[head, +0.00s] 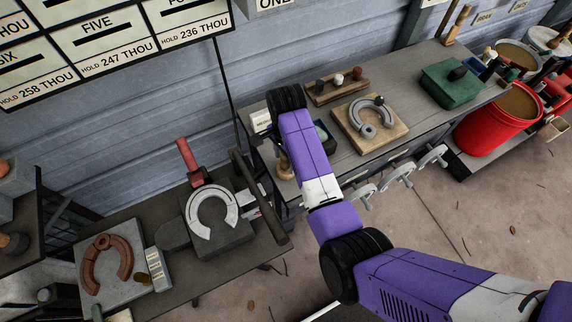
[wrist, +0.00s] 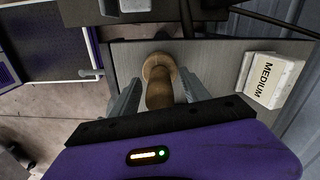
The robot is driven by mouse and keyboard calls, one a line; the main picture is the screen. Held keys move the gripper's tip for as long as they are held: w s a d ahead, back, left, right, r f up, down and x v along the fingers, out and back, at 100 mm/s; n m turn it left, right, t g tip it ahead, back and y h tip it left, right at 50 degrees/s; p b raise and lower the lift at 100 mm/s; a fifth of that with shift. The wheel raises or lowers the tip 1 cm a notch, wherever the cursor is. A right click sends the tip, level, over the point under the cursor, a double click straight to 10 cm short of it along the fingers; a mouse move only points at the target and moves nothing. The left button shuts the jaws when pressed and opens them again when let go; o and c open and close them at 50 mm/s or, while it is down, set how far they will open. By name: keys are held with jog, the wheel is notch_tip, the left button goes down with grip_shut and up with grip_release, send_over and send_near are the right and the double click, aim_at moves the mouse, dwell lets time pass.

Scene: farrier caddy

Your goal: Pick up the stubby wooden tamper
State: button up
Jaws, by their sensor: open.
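My gripper (wrist: 158,88) is open, with one grey finger on each side of the tamper. I cannot tell whether either finger touches it. In the head view part of the tamper (head: 284,163) shows left of my purple arm, which hides my gripper there.
A white block marked MEDIUM (wrist: 273,80) stands right of the tamper. A wooden board with a grey horseshoe-shaped piece (head: 370,116) lies right of my arm, with a green box (head: 451,84) further along. A lower bench at left holds another horseshoe-shaped piece (head: 212,213).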

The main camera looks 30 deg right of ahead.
jog(key=shift+f, duration=0.25)
grip_shut()
jog(key=shift+r, duration=0.15)
notch_tip(320, 180, up, 8)
jog(key=shift+w+r, duration=0.1)
jog(key=shift+r, duration=0.1)
notch_tip(320, 180, up, 11)
jog(key=p, duration=0.6)
jog(key=shift+r+p, duration=0.15)
jog(key=shift+p, duration=0.2)
